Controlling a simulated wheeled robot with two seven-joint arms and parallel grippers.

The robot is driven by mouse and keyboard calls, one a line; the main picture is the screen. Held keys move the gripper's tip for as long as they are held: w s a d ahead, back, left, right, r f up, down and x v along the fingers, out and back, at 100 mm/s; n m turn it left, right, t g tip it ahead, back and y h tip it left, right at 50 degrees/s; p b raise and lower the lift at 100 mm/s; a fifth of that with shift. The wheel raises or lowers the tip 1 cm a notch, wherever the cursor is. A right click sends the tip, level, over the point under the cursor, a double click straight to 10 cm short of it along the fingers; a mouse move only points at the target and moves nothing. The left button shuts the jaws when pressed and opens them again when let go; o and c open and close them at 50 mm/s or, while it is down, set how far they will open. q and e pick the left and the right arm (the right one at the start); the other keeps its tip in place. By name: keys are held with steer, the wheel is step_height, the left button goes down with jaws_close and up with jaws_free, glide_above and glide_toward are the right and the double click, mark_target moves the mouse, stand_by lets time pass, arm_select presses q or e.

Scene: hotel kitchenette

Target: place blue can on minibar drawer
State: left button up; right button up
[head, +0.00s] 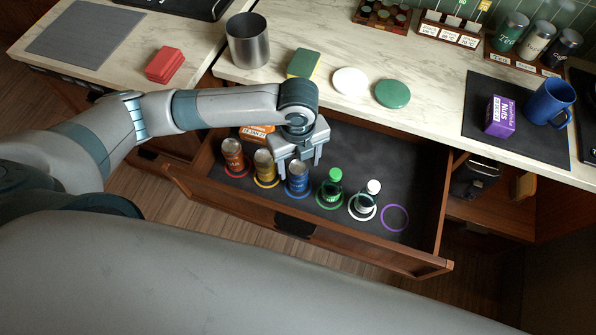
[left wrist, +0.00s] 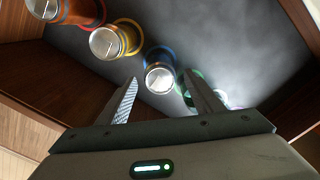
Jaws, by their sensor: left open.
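The blue can (head: 297,180) stands upright in the open minibar drawer (head: 230,205), on a blue ring marked on the drawer's dark floor. My left gripper (head: 297,158) is over the drawer, just above and behind the blue can, with its fingers pointing down. In the left wrist view the blue can (left wrist: 159,77) shows its silver top just beyond the open fingertips (left wrist: 158,80). The fingers are apart and nothing is held between them. My right gripper is not in view.
In the drawer, a red can (head: 233,155) and a yellow can (head: 265,165) stand left of the blue can; a green bottle (head: 331,187) and a white-capped bottle (head: 367,197) stand right. The purple ring (head: 395,218) is empty. An orange box (head: 256,133) is behind.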

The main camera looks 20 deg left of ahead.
arm_select(q)
steer(key=shift+r, duration=1.9)
